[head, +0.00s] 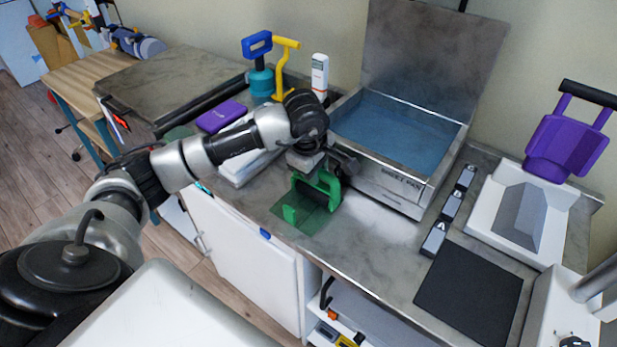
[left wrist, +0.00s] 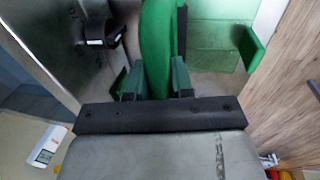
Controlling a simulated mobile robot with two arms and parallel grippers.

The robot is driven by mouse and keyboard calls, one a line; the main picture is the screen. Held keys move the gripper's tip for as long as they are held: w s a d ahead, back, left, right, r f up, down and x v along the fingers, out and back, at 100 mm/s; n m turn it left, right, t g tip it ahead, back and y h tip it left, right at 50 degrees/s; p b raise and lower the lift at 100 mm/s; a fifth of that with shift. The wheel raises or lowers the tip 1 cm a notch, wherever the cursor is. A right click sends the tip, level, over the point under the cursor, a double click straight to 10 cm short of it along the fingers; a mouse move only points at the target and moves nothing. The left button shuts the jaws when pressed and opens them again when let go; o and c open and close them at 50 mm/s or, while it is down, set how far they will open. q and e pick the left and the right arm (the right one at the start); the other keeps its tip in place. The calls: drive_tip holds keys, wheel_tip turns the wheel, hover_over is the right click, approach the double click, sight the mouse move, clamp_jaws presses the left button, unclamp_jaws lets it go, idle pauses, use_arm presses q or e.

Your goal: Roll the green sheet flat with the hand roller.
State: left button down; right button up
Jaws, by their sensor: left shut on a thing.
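The green hand roller (head: 329,189) is in the middle of the head view, on or just over the green sheet; I cannot tell if they touch. The thin, dark green sheet (head: 316,222) lies on the grey counter near its front edge. My left gripper (head: 307,172) reaches down from above and is shut on the roller. In the left wrist view the roller (left wrist: 157,40) stands between the fingers (left wrist: 157,84), with part of the sheet (left wrist: 213,45) to its right. A green upright piece stands at the sheet's edge. My right gripper is not in view.
A metal basin of blue water (head: 395,128) with a raised lid stands just behind the roller. A purple block (head: 222,116) is to the left. Small labelled boxes (head: 449,211) and a black mat (head: 470,290) lie to the right. The counter's front edge is close.

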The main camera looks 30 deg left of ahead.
use_arm(q)
drive_tip(key=shift+w+d, duration=0.1)
drive_tip(key=shift+w, duration=0.8)
drive_tip(key=shift+s, duration=1.2)
drive_tip(key=shift+s+a+b, duration=0.15)
drive_tip(key=shift+s+b, duration=0.15)
drive_tip(key=shift+s, duration=0.85)
drive_tip(key=shift+s+a+b, duration=0.15)
drive_tip(key=shift+s+b, duration=0.1)
drive_tip(key=shift+s, duration=0.9)
drive_tip(key=shift+w+d+b, duration=0.15)
drive_tip(key=shift+w+b, duration=0.35)
drive_tip(key=shift+w, duration=1.25)
drive_tip(key=shift+w+d+b, duration=0.15)
drive_tip(key=shift+w+b, duration=0.35)
drive_tip(key=shift+w, duration=1.25)
drive_tip(key=shift+s+a+b, duration=0.15)
drive_tip(key=shift+s+b, duration=0.1)
drive_tip(key=shift+s, duration=1.55)
drive_tip(key=shift+s+a+b, duration=0.15)
drive_tip(key=shift+s+b, duration=0.1)
drive_tip(key=shift+s, duration=1.5)
wheel_tip(320, 180, up, 8)
drive_tip(key=p, duration=0.4)
drive_tip(key=shift+p, duration=0.35)
